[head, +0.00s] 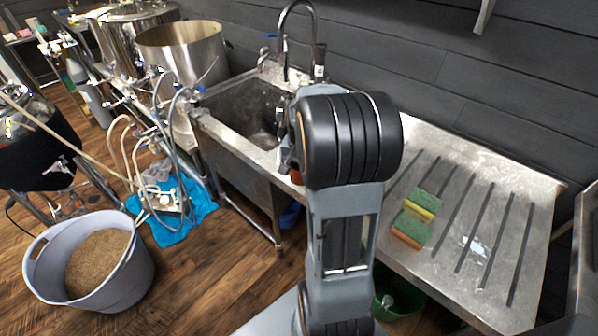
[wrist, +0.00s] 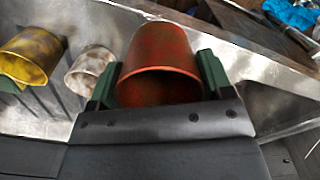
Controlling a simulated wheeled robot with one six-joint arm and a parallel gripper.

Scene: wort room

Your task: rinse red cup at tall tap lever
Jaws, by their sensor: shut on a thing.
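The red cup (wrist: 160,48) is between the green fingers of my gripper (wrist: 158,78) in the wrist view. The fingers are shut on its two sides, and its open rim faces the camera. In the head view my arm hides most of the gripper; a small red patch of the cup (head: 297,177) shows by the sink's right edge. The tall curved tap (head: 284,40) rises at the back of the sink (head: 243,105). A dark upright part (head: 319,62) stands right of the spout; I cannot tell if it is the lever.
In the wrist view a yellow cup (wrist: 32,55) and a whitish cup (wrist: 90,70) stand left of the red cup. Green-topped sponges (head: 411,228) lie on the grooved drainboard (head: 500,235). A grain-filled tub (head: 125,285), hoses and a blue cloth (head: 190,222) are on the floor.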

